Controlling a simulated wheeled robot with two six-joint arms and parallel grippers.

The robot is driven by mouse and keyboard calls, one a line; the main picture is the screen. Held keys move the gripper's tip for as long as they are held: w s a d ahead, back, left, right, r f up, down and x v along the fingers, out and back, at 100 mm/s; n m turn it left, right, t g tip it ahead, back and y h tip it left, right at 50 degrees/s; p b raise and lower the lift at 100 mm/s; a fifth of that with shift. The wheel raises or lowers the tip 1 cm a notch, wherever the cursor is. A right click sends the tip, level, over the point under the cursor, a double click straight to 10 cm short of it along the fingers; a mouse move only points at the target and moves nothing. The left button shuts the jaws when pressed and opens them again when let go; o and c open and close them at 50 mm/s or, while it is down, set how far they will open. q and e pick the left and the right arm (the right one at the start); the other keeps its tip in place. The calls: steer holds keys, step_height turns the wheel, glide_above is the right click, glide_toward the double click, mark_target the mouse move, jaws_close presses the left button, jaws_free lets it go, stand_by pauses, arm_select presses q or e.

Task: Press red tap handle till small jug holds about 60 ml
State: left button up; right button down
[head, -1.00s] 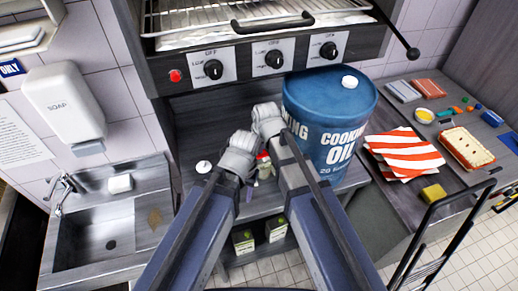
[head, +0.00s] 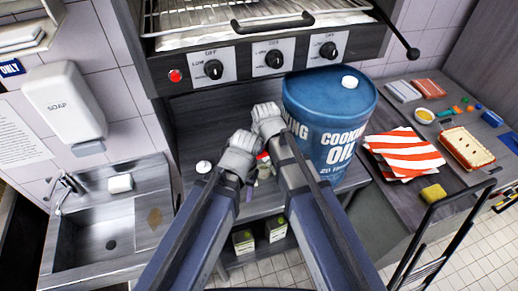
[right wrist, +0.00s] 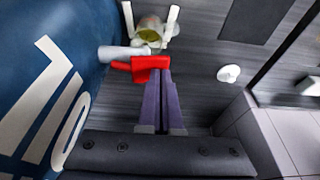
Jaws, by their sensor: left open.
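The red tap handle (right wrist: 145,68) is in the right wrist view, beside a pale tap spout (right wrist: 122,53) on the blue cooking-oil drum (head: 328,120). My right gripper (right wrist: 160,78) is shut, with its two fingertips together at the red handle, touching or nearly so. In the head view my right arm hides most of it. The small jug (right wrist: 152,28) is just past the spout, with yellowish content in it; its level cannot be read. Two pale fingers stand apart on either side of the jug. In the head view my left gripper (head: 251,187) is low beside the drum, partly hidden by its wrist.
A white round object (head: 203,167) lies on the dark counter left of my arms. A sink (head: 112,238) is at the left and an oven (head: 270,60) above. Striped napkins (head: 405,152) and a yellow sponge (head: 433,193) lie on the right counter.

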steer(key=shift+r, duration=0.1)
stand_by(0.5)
steer(key=shift+r+p, duration=0.75)
steer(key=shift+p, duration=0.1)
steer(key=shift+r, duration=0.1)
steer(key=shift+r+p, duration=0.55)
steer(key=shift+p, duration=0.1)
steer(key=a+p+v, duration=0.1)
steer(key=p+v, duration=1.1)
steer(key=shift+w+d+r, duration=0.2)
steer(key=shift+d+r, duration=0.2)
steer(key=shift+d, duration=0.05)
steer(key=shift+f, duration=0.1)
